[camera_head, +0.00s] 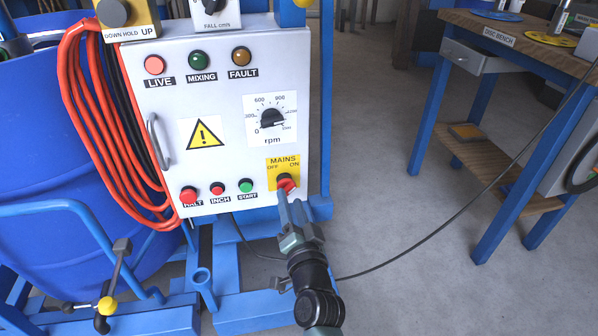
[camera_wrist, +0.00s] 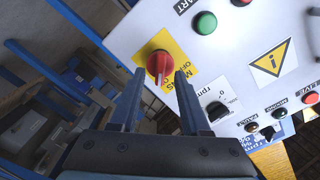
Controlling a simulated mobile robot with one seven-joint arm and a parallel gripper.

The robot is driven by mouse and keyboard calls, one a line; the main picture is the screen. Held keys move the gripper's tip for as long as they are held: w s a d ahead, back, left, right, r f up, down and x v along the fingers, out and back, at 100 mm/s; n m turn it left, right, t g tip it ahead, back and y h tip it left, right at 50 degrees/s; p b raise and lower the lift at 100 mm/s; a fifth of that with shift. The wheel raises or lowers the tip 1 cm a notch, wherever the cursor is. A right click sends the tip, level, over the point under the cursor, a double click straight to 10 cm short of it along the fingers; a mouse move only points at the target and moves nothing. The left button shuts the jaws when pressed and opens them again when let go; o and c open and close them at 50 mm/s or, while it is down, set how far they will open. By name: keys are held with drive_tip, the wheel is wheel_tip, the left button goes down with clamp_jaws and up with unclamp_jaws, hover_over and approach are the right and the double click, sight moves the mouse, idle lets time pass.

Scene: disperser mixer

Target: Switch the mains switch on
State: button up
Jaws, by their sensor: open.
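The mains switch (camera_head: 287,183) is a red rotary knob on a yellow plate marked MAINS, OFF and ON, at the lower right of the white control panel. In the wrist view the red knob (camera_wrist: 158,64) is just beyond the fingertips, between their lines. My gripper (camera_head: 288,200) reaches up to the knob from below and partly covers it. In the wrist view my gripper (camera_wrist: 160,76) is open, with one finger on each side of the knob. I cannot tell whether the fingers touch it. The knob's exact setting is hard to read.
On the panel (camera_head: 225,120), the green START button (camera_head: 246,185) is just left of the switch, with INCH and HALT beyond it. The rpm dial (camera_head: 272,117) is above. A blue post (camera_head: 326,100) stands at right. A workbench (camera_head: 520,45) is farther right, across clear floor.

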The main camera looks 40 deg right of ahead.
drive_tip(key=p+v, duration=0.2)
drive_tip(key=v, duration=0.9)
drive_tip(key=shift+s+a, duration=0.1)
drive_tip(key=shift+a, duration=0.05)
